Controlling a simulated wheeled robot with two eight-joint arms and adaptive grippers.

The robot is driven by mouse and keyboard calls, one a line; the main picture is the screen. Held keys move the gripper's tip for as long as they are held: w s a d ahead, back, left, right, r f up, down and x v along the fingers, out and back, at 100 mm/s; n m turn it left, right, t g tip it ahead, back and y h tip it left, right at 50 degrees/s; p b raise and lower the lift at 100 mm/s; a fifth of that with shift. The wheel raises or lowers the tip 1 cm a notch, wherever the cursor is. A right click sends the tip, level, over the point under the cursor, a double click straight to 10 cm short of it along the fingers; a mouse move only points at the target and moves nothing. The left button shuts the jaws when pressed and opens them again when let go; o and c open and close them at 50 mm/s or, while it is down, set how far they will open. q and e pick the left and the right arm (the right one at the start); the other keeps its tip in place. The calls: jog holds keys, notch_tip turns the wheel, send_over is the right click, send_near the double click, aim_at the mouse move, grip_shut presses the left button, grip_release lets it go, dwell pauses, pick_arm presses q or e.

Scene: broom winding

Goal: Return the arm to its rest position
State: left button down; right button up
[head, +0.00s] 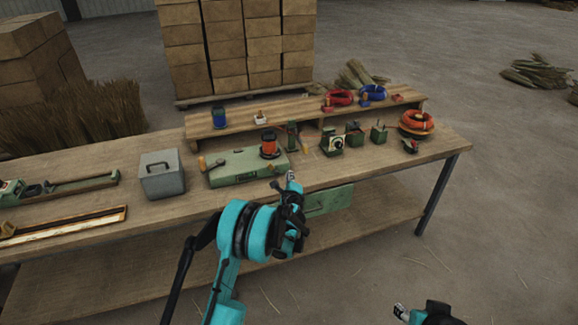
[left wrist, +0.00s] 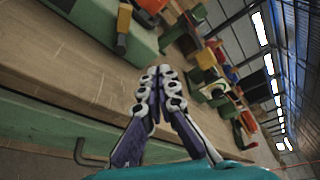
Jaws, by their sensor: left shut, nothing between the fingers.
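My left gripper (head: 291,180) is shut and empty. In the head view it is in front of the workbench (head: 300,180), near its front edge, with its teal arm coming up from below. The left wrist view shows its two fingers (left wrist: 160,88) together, with the bench edge and the green winding machine (left wrist: 100,25) beyond the tips. My right gripper (head: 401,312) shows only in part at the bottom right of the head view, in front of the bench and over the floor. Whether its fingers are apart cannot be made out.
The green machine (head: 245,169) bears an orange spool (head: 269,146). A grey box (head: 161,175) stands left of it. Coiled orange cord (head: 416,122) lies at the right end. A green drawer (head: 329,201) is under the bench top. The floor at right is mostly clear.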

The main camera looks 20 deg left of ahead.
pick_arm(q)
jog(key=shift+s+d+f, duration=0.15)
jog(key=shift+s+d, duration=0.1)
jog(key=shift+s, duration=0.55)
